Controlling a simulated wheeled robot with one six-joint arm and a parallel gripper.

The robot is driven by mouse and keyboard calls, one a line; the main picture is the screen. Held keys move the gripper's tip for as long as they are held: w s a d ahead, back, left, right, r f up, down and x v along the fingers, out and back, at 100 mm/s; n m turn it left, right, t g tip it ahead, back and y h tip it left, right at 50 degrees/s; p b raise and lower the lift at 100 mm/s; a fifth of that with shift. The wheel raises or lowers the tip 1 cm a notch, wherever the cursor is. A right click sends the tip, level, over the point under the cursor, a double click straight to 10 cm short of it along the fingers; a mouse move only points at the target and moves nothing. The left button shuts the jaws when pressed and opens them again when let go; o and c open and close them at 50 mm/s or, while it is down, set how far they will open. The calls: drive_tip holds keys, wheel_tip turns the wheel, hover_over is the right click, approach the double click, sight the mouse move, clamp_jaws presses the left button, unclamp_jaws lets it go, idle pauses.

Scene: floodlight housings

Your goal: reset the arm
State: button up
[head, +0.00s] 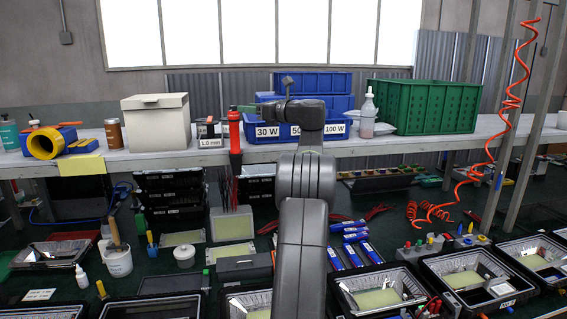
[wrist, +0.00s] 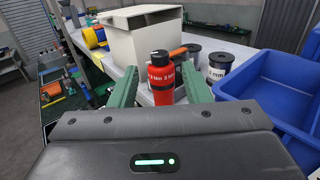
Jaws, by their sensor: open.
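My arm rises through the middle of the head view and bends left at the shelf. My gripper (wrist: 160,84) shows two green fingers spread apart in the wrist view, with nothing clearly held. A red bottle with a black cap (wrist: 161,78) stands upright in the gap between the fingers as seen there. I cannot tell whether it lies between the fingertips or just beyond them. In the head view the gripper is small and partly hidden by my own wrist, above the blue bins (head: 262,131).
A white box (head: 156,122) stands left on the shelf, and a green crate (head: 425,106) stands right. Dark spools (wrist: 220,66) and a blue bin (wrist: 262,88) are close on the right in the wrist view. Housings and tools crowd the bench below.

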sight(236, 107)
drive_tip(key=p+x, duration=0.2)
drive_tip(key=x, duration=0.4)
drive_tip(key=shift+a+r, duration=0.1)
drive_tip(key=shift+r, duration=0.1)
drive_tip(key=shift+w+a+f, duration=0.15)
drive_tip(key=shift+w+a, duration=0.15)
drive_tip(key=shift+a, duration=0.2)
drive_tip(key=shift+d, duration=0.1)
